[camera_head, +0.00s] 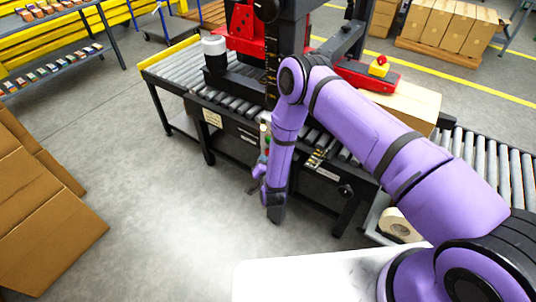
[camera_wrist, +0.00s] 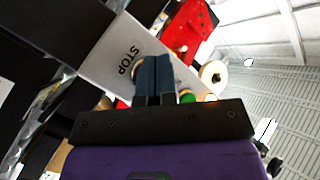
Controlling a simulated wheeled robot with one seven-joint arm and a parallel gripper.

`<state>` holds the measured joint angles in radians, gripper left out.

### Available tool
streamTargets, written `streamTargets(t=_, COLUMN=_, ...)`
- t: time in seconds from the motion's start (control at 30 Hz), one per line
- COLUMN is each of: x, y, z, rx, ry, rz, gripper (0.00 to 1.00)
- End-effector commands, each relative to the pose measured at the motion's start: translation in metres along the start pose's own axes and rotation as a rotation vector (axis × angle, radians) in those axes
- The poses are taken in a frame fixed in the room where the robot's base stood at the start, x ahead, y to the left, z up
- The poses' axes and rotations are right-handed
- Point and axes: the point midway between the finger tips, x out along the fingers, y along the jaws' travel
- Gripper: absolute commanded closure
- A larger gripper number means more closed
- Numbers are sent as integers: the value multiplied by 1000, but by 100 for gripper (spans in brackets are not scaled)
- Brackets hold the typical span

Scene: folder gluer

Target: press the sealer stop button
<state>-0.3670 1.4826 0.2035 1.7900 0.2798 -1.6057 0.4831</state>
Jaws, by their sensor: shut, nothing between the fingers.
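In the wrist view a pale panel (camera_wrist: 105,62) carries the printed word STOP (camera_wrist: 128,60). My gripper (camera_wrist: 153,60) is shut and empty, its dark fingertips over the panel just beside the lettering. A beige curved edge (camera_wrist: 137,68) peeks out at the fingertips' left; the rest of that part is hidden behind them, and I cannot tell whether they touch it. A green button (camera_wrist: 187,97) shows right of the fingers, and a bit of red (camera_wrist: 120,103) shows on the left. In the head view, the small coloured buttons (camera_head: 267,141) sit beside my forearm; my fingertips are not clear there.
A roller conveyor (camera_head: 180,68) runs behind my arm, under the red and black sealer (camera_head: 242,30). A yellow box with a red knob (camera_head: 379,66) stands on the machine at the right. A cardboard stack (camera_head: 40,215) is at the left. The floor between is clear.

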Motion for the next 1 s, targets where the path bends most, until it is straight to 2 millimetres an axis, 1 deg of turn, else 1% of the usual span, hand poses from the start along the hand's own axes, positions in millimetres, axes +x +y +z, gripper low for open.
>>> streamTargets(t=0.47, x=-5, y=-3, z=4, rx=0, ry=-2, rz=1, gripper=100)
streamTargets(t=1.0, x=-36, y=-26, z=27, rx=-1, ry=-2, rz=0, gripper=100)
